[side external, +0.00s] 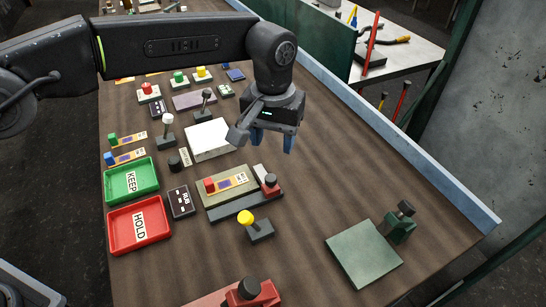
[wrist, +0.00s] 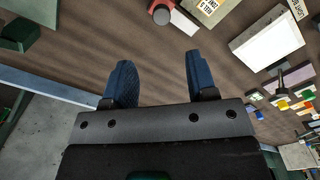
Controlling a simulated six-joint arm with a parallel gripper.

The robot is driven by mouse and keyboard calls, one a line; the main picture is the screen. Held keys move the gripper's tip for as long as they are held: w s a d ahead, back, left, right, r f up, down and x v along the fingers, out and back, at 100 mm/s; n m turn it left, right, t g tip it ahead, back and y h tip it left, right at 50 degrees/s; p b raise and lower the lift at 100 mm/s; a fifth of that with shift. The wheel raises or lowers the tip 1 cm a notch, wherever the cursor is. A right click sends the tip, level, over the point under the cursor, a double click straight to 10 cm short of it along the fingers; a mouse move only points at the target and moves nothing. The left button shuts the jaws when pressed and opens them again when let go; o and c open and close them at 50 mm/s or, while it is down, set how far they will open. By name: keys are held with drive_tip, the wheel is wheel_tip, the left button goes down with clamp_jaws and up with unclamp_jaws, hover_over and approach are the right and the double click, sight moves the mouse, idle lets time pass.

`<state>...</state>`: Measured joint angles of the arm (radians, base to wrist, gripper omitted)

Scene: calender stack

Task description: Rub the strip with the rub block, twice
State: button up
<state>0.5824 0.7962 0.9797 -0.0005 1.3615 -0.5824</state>
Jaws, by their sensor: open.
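A pale strip with a red block at one end (side external: 228,183) lies on a grey-beige plate (side external: 212,200) mid-table. At the plate's right end sits a small red block with a dark round knob (side external: 270,184), which looks like the rub block. A similar red, round-topped thing shows at the top of the wrist view (wrist: 161,16). A black card reading RUB (side external: 180,201) lies left of the plate. My gripper (side external: 273,141) is open and empty, above the table behind and right of the plate. Its blue fingers (wrist: 158,62) are spread apart with nothing between them.
Left are a green KEEP tray (side external: 154,176) and a red HOLD tray (side external: 162,216). A white box (side external: 209,139) is behind the plate; a yellow-knobbed lever (side external: 258,229) stands in front. A green pad (side external: 363,253) lies front right. The table right of the plate is clear.

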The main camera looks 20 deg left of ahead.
sight(271, 178)
drive_tip(key=shift+r, duration=1.95)
drive_tip(key=f+m, duration=0.2)
drive_tip(key=f, duration=0.2)
drive_tip(key=f+m, duration=0.2)
drive_tip(key=f, duration=0.3)
drive_tip(key=f+m, duration=0.2)
drive_tip(key=f, duration=0.3)
drive_tip(key=shift+s+a, duration=0.15)
drive_tip(key=shift+s, duration=0.15)
drive_tip(key=shift+c, duration=0.4)
drive_tip(key=shift+r, duration=0.1)
clamp_jaws()
